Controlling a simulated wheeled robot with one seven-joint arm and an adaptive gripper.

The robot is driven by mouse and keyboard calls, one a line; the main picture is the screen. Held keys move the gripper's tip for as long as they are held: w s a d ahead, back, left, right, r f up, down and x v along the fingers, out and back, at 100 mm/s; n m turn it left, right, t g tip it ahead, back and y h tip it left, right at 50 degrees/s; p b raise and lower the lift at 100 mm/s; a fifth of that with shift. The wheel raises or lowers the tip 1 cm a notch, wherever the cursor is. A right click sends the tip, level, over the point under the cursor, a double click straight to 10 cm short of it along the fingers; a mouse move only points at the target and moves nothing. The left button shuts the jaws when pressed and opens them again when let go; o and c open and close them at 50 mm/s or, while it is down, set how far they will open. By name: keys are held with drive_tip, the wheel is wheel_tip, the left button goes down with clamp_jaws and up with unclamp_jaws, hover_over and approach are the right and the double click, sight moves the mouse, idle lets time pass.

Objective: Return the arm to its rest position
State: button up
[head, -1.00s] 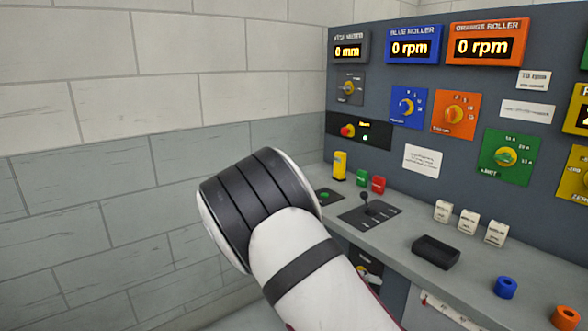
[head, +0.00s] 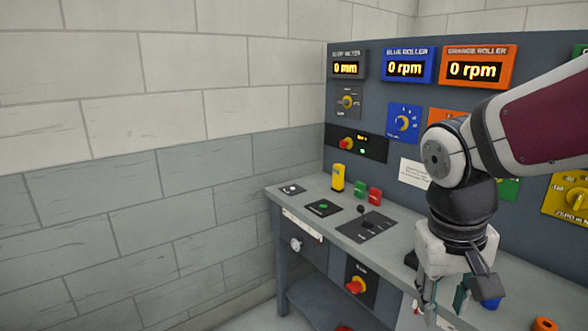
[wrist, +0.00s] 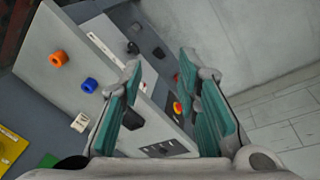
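My gripper (head: 445,300) hangs pointing down at the right of the head view, in front of the control desk (head: 345,222). My forearm comes in from the right edge and hides part of the panel. In the wrist view my gripper (wrist: 182,100) shows two teal finger pads well apart. Nothing is between them, so it is open and empty. Beyond the pads lie the desk front and a red knob (wrist: 178,108).
The upright panel (head: 350,120) carries displays reading 0 mm and 0 rpm. A joystick (head: 363,215) and a yellow block (head: 338,177) stand on the desk. An orange ring (head: 545,324) lies at lower right. The left side before the brick wall (head: 120,150) is free.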

drive_tip(key=s+a+r+t+y+p, duration=0.1)
drive_tip(key=s+r, duration=0.1)
drive_tip(key=s, duration=0.4)
drive_tip(key=s+a+r+t+y+p, duration=0.1)
drive_tip(key=s+r+t, duration=0.1)
drive_tip(key=s, duration=0.4)
drive_tip(key=shift+a+r+n, duration=0.15)
drive_tip(key=shift+r+n, duration=0.15)
drive_tip(key=shift+r, duration=0.55)
drive_tip(key=shift+s, duration=0.1)
idle(0.8)
